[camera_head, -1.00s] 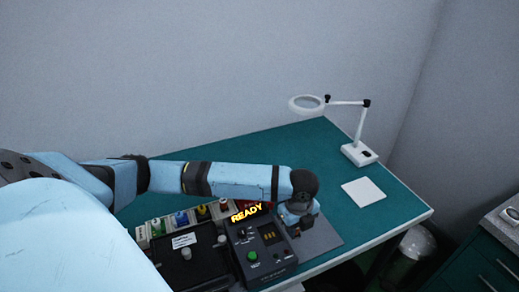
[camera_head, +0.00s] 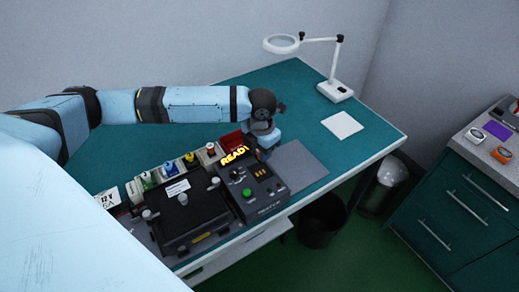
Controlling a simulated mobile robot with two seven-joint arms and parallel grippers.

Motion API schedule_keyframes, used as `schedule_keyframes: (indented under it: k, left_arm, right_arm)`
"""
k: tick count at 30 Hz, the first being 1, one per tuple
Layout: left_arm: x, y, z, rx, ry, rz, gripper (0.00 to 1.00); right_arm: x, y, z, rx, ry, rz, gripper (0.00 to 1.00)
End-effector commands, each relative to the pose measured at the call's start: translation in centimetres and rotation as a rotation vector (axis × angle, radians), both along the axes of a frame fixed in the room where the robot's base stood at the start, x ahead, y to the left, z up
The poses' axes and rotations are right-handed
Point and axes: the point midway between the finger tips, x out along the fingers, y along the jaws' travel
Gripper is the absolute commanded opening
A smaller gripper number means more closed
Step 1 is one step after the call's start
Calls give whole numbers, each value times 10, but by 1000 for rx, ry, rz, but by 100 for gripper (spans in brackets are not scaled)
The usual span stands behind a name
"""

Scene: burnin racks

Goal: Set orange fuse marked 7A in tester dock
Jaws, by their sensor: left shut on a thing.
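The black tester (camera_head: 262,204) stands near the table's front edge. Its lit display reads READY, partly cut off, and it has a green button. I cannot make out a fuse in its dock. My left gripper (camera_head: 262,141) is just behind the tester, by a red bin (camera_head: 232,140). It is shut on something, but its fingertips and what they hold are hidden. I cannot make out an orange fuse marked 7A. My right gripper is not in view.
Several small bins with coloured fuses (camera_head: 168,170) line the black case (camera_head: 190,213). A grey mat (camera_head: 302,165) lies right of the tester. A magnifier lamp (camera_head: 335,89) and white pad (camera_head: 342,125) are farther back. A green cabinet (camera_head: 455,213) stands right.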

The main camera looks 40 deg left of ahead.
Motion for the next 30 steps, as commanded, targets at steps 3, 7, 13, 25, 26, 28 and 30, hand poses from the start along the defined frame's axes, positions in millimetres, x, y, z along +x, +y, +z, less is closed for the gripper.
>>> schedule_keyframes:
  k: [3, 7, 13, 25, 26, 28, 30]
  left_arm:
    - [0, 0, -12, 0, -1, 0, 6]
    - [0, 0, -22, 0, -1, 1, 6]
    - [0, 0, -34, 0, 1, 2, 6]
    - [0, 0, -50, 0, 0, 3, 6]
    - [0, 0, -50, 0, 0, 3, 6]
    - [0, 0, -50, 0, 0, 3, 6]
    - [0, 0, -50, 0, 0, 3, 6]
  right_arm:
    - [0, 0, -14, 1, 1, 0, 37]
    - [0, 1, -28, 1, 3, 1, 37]
    - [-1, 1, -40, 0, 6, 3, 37]
    - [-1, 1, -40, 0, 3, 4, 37]
    - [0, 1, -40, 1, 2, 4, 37]
    - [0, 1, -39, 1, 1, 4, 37]
    - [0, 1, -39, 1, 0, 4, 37]
